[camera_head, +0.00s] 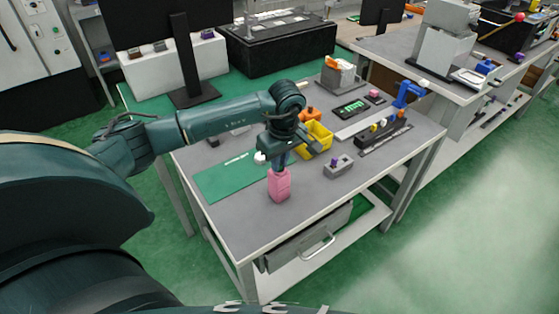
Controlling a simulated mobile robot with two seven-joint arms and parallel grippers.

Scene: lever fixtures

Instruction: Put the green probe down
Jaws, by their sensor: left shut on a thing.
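My left gripper (279,158) points down over the front of the grey workbench (262,225). It is shut at the top of a pink block-like object (279,185) with a narrower upper end. I cannot tell whether the pink object touches the bench top or hangs just above it. I cannot make out a green probe; the closed fingers and wrist hide what is between them. A flat green mat (222,181) lies on the bench to the left of the gripper. My right gripper is not in view.
A yellow bin (318,138) stands behind my wrist. A small grey fixture (339,166) with a purple knob sits to the right. A dark rack (385,131) with coloured pieces and a blue upright device (408,94) are farther right. The bench's front corner is clear.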

